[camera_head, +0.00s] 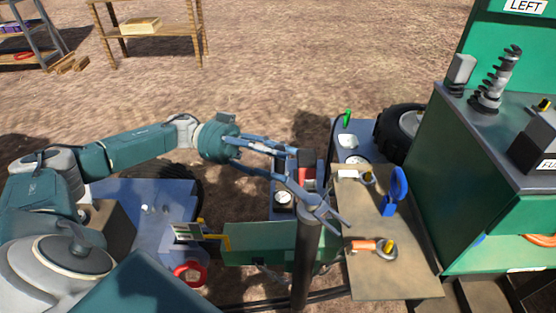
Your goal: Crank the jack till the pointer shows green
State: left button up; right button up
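My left gripper (314,187) reaches in from the left with its fingers spread apart. Nothing shows gripped between them. The lower finger passes over the top of a grey upright post (306,258); I cannot tell whether they touch. A red part (305,174) and a round white dial (283,198) show behind and between the fingers. A red ring-shaped handle (190,273) is low, left of the post. I cannot tell for sure which part is the jack or its crank, and its pointer is too small to read. My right gripper is not in view.
A brown board (405,282) right of the post holds a blue clamp-like part (398,190) and an orange-handled part (362,246). A green cabinet (440,165) stands at the right, with a black wheel (400,125) beside it. A wooden shelf (155,37) stands far back on open dirt.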

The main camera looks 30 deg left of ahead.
pick_arm(q)
jog(key=s+a, duration=0.2)
jog(key=a, duration=1)
jog(key=shift+w+f, duration=0.1)
